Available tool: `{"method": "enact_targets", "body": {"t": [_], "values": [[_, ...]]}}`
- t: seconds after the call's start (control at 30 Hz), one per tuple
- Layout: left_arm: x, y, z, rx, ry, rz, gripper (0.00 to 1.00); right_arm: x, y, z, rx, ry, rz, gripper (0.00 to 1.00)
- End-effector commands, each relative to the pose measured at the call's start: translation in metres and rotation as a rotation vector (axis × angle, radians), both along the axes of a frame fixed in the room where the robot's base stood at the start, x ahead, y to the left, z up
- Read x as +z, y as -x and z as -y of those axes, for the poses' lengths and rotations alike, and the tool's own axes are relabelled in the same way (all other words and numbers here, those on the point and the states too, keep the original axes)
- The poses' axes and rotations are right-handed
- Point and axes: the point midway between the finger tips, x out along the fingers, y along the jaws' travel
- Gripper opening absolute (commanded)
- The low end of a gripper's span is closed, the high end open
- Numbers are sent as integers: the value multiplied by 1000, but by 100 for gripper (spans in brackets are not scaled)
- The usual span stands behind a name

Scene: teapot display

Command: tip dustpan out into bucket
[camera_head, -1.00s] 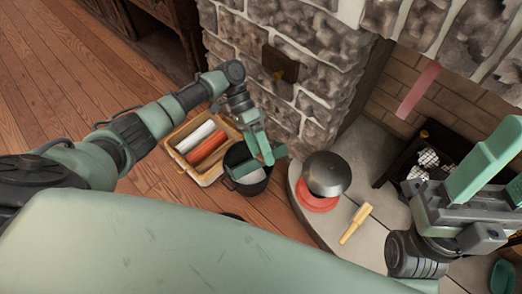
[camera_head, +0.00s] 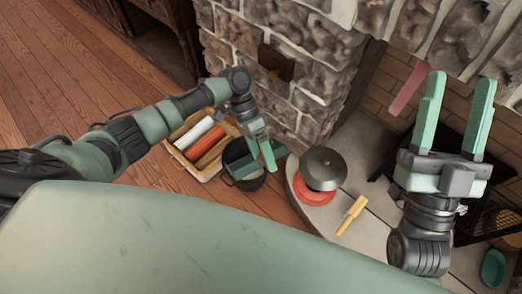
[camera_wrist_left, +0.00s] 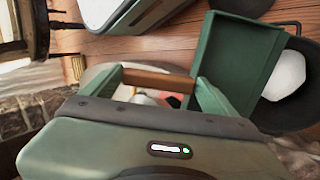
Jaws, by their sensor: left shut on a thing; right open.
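My left gripper (camera_head: 262,148) is shut on the brown handle (camera_wrist_left: 150,78) of the green dustpan (camera_wrist_left: 236,52), which shows between the fingers in the left wrist view. In the head view the dustpan is at the dark bucket (camera_head: 233,155), partly hidden by the fingers. In the left wrist view its tray overlaps the bucket (camera_wrist_left: 301,120); I cannot tell how far it is tilted. A pale mass (camera_wrist_left: 285,76) shows in the bucket. My right gripper (camera_head: 456,98) is open and empty, fingers pointing up the picture, in front of the fireplace.
A crate (camera_head: 180,155) with white and red rolls stands left of the bucket. On the stone hearth are a dark round pot or lid (camera_head: 322,168), a red ring (camera_head: 313,197) and a yellow-handled tool (camera_head: 350,215). A teal object (camera_head: 493,268) lies lower right.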

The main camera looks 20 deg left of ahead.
Motion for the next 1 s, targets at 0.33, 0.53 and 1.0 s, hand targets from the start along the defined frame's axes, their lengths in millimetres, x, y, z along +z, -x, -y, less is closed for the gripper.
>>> {"method": "enact_targets", "body": {"t": [0.33,0.53,1.0], "values": [[-1,6,9,-1,-45,40,16,-31,-26,-3,-12,62,-215,52],[-4,11,16,-3,-86,67,16,-52,-37,-2,-19,97,-338,52],[-12,27,37,-3,-201,157,16,-107,-50,2,-35,175,-626,52]]}}
